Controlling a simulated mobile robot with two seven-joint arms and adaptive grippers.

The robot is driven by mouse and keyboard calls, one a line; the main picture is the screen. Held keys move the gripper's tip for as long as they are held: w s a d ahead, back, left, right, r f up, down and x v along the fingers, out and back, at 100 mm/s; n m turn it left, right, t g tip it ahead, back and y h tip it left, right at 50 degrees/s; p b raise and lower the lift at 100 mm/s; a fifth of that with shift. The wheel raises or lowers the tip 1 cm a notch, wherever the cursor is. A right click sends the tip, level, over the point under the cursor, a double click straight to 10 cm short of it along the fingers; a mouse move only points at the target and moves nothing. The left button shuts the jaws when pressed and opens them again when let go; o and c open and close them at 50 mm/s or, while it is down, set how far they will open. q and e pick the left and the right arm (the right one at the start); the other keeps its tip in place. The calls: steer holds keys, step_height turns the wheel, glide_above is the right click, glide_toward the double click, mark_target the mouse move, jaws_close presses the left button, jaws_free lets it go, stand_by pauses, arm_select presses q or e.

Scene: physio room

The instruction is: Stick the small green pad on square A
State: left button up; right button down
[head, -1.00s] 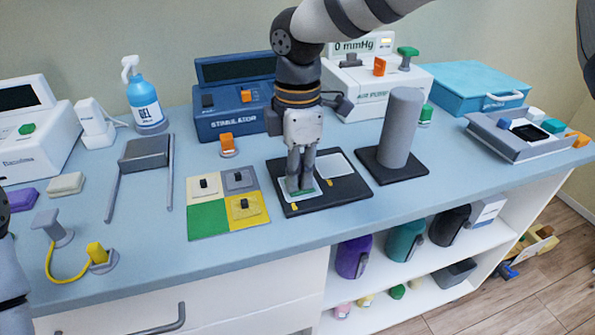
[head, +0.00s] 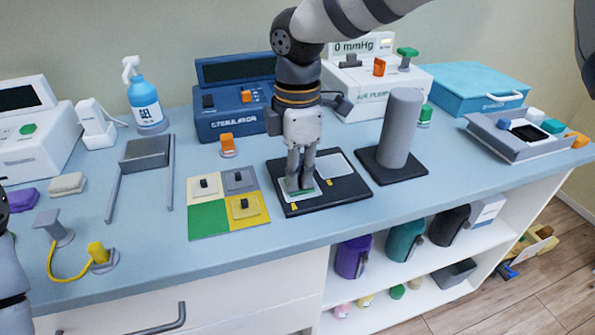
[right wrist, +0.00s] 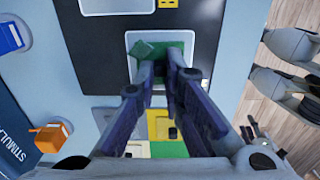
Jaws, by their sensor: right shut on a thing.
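My right gripper (head: 301,190) points down over the black board (head: 345,190), its fingers close together. It is shut on the small green pad (head: 307,191), low over the nearer-left white card of that board. The pad also shows between and beyond the fingers in the right wrist view (right wrist: 148,50), over the white card (right wrist: 133,68). Left of the board lies a sheet of four coloured squares (head: 208,219). I cannot read any letter A.
A grey cylinder (head: 400,130) on a black base stands close right of the gripper. The blue stimulator (head: 228,110) and an orange-topped piece (head: 227,142) stand behind the squares. A grey bracket (head: 146,152) lies left. The counter's front strip is clear.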

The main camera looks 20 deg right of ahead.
steer(key=c, duration=1.6)
jaws_free()
steer(key=shift+r, duration=3.55)
